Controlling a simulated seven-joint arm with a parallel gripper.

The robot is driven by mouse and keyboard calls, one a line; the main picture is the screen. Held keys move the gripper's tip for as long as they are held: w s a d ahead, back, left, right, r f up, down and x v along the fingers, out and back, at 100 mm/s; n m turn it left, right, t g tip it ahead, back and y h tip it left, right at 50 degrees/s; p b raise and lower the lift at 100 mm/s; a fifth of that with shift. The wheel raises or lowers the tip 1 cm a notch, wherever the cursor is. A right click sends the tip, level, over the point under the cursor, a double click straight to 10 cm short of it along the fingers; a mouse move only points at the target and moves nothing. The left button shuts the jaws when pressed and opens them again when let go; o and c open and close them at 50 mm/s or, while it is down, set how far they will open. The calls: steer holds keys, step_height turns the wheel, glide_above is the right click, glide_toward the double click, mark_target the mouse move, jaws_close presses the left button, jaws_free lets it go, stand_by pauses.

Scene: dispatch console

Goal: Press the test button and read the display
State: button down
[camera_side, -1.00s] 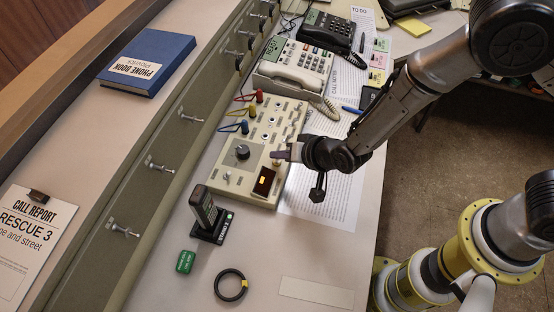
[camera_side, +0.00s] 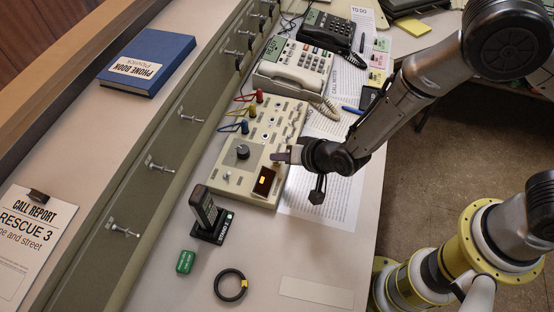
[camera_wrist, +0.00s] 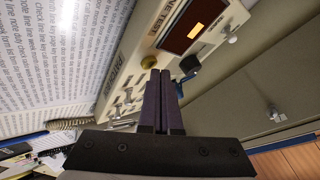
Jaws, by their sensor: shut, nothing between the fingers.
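The beige test panel (camera_side: 232,178) lies on the desk, and its front part shows in the wrist view (camera_wrist: 136,40). Its dark red display (camera_side: 264,181) has one small lit orange block and no readable digits; the display (camera_wrist: 187,30) looks the same in the wrist view. A yellowish round button (camera_wrist: 148,62) sits beside the display, just past my fingertips. My gripper (camera_side: 275,159) is shut and empty, over the panel's right edge close to that button. In the wrist view my closed fingers (camera_wrist: 160,73) point at the button's area; I cannot tell whether they touch it.
A black rotary knob (camera_side: 242,152) and colored patch plugs (camera_side: 252,112) stand up from the panel. A handheld radio (camera_side: 205,210) in its stand is near the front. A corded phone (camera_side: 292,72) is behind. A printed sheet (camera_side: 325,205) lies right of the panel.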

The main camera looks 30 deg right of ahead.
mark_target(280, 167)
steer(key=shift+f, duration=0.4)
stand_by(0.5)
steer(key=shift+r, duration=0.8)
steer(key=shift+r, duration=2.55)
